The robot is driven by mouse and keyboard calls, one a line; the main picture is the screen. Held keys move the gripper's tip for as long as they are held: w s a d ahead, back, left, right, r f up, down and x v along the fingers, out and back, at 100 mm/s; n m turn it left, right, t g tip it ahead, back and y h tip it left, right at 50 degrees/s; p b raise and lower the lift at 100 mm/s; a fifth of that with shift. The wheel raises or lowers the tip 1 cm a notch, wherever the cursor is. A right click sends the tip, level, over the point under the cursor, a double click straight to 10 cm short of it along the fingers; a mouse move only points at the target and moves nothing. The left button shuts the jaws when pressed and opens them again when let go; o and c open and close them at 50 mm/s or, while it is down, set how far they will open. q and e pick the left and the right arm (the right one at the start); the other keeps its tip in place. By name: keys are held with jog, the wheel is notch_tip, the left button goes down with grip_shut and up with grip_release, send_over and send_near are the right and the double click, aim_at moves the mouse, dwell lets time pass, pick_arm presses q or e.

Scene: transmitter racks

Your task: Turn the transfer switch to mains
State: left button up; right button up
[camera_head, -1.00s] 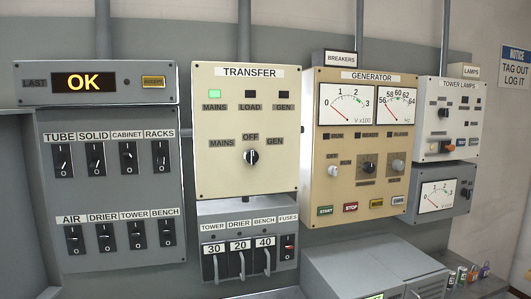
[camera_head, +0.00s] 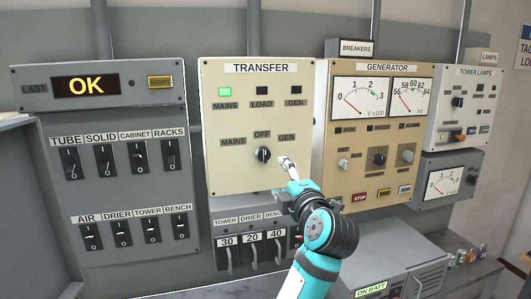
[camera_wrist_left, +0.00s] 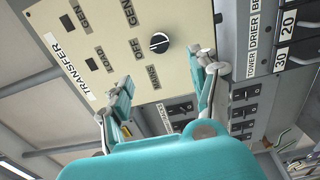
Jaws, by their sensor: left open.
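The cream TRANSFER panel (camera_head: 230,175) carries a round black transfer switch knob (camera_head: 263,155) with a white pointer. Labels around it read MAINS at left, OFF above and GEN at right. The pointer seems to be at OFF. In the left wrist view the knob (camera_wrist_left: 160,43) lies just beyond the fingertips, roughly between them. My left gripper (camera_head: 286,163) is just right of and in front of the knob, under the GEN label. In the wrist view its fingers (camera_wrist_left: 166,72) are spread and empty, apart from the knob. My right gripper is out of view.
The MAINS lamp (camera_head: 225,92) is lit green; the LOAD (camera_head: 262,91) and GEN (camera_head: 294,90) lamps are dark. The GENERATOR panel (camera_head: 340,185) is close on the right. Breaker handles (camera_head: 252,255) project below the knob. A grey cabinet (camera_head: 375,252) stands lower right.

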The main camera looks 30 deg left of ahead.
aim_at(265, 157)
pick_arm(q)
jog(key=p+x, duration=0.5)
jog(key=x, duration=1)
jog(key=shift+c, duration=0.2)
jog(key=c, duration=0.9)
jog(key=shift+c, duration=1)
